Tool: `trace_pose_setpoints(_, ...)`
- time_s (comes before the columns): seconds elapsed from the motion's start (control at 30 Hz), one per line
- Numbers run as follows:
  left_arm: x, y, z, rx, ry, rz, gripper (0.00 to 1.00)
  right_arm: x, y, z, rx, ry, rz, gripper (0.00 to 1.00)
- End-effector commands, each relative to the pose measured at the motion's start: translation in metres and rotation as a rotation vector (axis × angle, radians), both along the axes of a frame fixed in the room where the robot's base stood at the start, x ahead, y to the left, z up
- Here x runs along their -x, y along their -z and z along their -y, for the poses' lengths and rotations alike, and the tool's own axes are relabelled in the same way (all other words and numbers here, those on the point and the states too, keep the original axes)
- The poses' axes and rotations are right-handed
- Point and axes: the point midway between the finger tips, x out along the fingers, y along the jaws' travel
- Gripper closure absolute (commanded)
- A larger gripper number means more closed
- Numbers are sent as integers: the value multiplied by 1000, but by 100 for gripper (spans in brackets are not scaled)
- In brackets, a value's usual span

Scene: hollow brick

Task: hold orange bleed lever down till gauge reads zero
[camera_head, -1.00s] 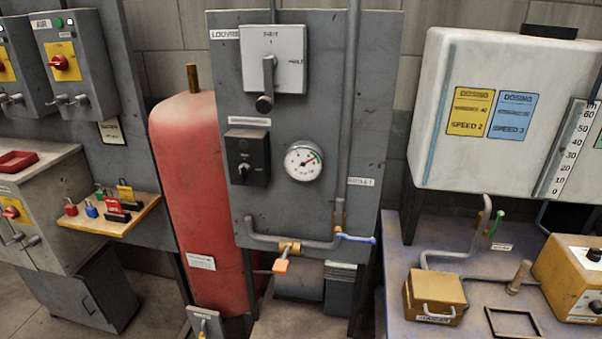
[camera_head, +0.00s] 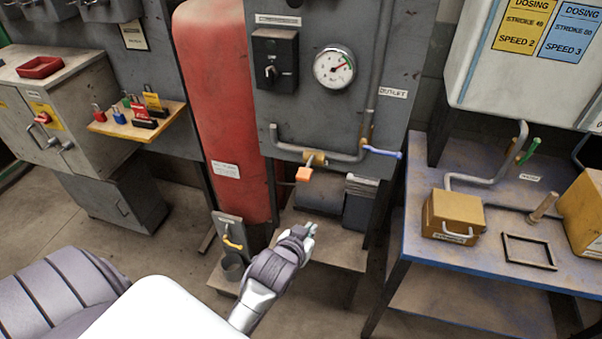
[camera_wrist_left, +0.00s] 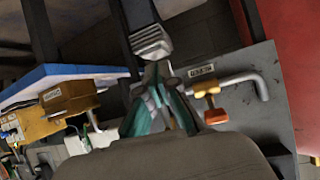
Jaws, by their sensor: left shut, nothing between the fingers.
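The orange bleed lever (camera_head: 303,174) hangs from a brass valve (camera_head: 314,158) on the grey pipe at the panel's lower edge. The round white gauge (camera_head: 334,68) sits above it, its needle toward the upper right; its numbers are too small to read. My left gripper (camera_head: 309,232) is shut and empty, below the lever and apart from it. In the left wrist view the fingertips (camera_wrist_left: 158,72) are together, and the orange lever (camera_wrist_left: 215,116) shows to their right, not touched. My right gripper is not in view.
A blue handle (camera_head: 383,152) sits right of the lever on the same pipe. A red tank (camera_head: 215,100) stands left of the panel. A blue bench (camera_head: 415,255) with a yellow box (camera_head: 452,217) is at right. A low shelf (camera_head: 335,253) lies under the panel.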

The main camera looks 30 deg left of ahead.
Motion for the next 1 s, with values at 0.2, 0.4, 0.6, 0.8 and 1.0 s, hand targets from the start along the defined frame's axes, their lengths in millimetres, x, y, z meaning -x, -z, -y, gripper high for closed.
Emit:
trace_pose_setpoints(0.2, 7, -119, -29, -5, -98, 197, 100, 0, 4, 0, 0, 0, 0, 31)
trace_pose_setpoints(0.4, 20, -166, -40, -9, -141, 276, 100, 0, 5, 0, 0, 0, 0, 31)
trace_pose_setpoints(0.6, 22, -173, -42, -10, -146, 287, 100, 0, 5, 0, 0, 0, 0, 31)
trace_pose_setpoints(0.8, 22, -172, -42, -9, -146, 287, 100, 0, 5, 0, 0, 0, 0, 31)
trace_pose_setpoints(1.0, 7, -170, -46, -10, -145, 287, 100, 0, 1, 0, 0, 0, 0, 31)
